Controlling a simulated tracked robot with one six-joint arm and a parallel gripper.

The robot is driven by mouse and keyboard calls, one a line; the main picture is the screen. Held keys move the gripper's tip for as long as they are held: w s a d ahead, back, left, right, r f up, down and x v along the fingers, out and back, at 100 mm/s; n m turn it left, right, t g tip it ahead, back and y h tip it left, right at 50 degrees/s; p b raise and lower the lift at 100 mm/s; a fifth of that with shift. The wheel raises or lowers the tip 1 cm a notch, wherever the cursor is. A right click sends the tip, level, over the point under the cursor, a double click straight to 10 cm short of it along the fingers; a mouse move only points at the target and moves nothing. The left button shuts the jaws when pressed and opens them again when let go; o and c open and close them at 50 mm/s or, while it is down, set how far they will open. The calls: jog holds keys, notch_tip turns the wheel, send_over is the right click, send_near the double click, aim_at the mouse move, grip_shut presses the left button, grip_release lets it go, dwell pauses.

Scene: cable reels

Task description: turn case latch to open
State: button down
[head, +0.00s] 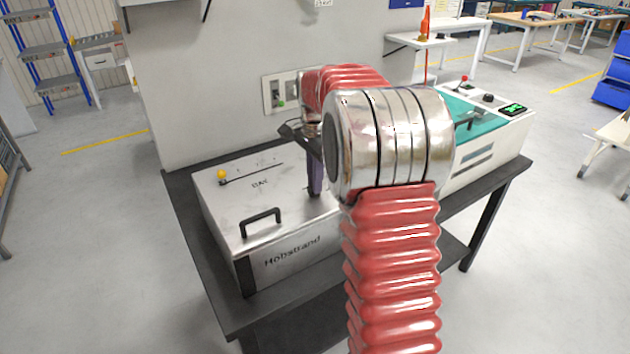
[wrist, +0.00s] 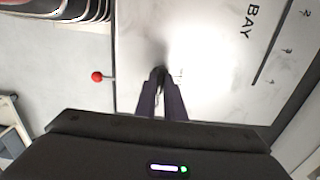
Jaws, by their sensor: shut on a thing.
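The case (head: 285,185) is a light metal box marked "BAY" on top and "Hobstrand" on its front. Its top also fills much of the wrist view (wrist: 210,60). My gripper (head: 315,191) points down at the right part of the case top. In the wrist view my gripper (wrist: 161,78) has its dark purple fingers close together on a small dark piece, the case latch (wrist: 160,70). The fingers hide most of the latch, so its turn angle is unclear. My arm covers the right end of the case in the head view.
A black handle (head: 261,222) and a yellow knob (head: 222,176) by a slot are on the case top. A red ball (wrist: 97,76) on a rod sticks out from the case edge. A teal-topped machine (head: 490,130) stands right on the dark table (head: 190,215); a wall stands behind.

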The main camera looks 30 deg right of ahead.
jog(key=c, duration=1.8)
grip_release()
jog(key=shift+c, duration=0.2)
notch_tip(320, 180, up, 14)
jog(key=shift+w+f, duration=0.1)
jog(key=shift+f, duration=0.05)
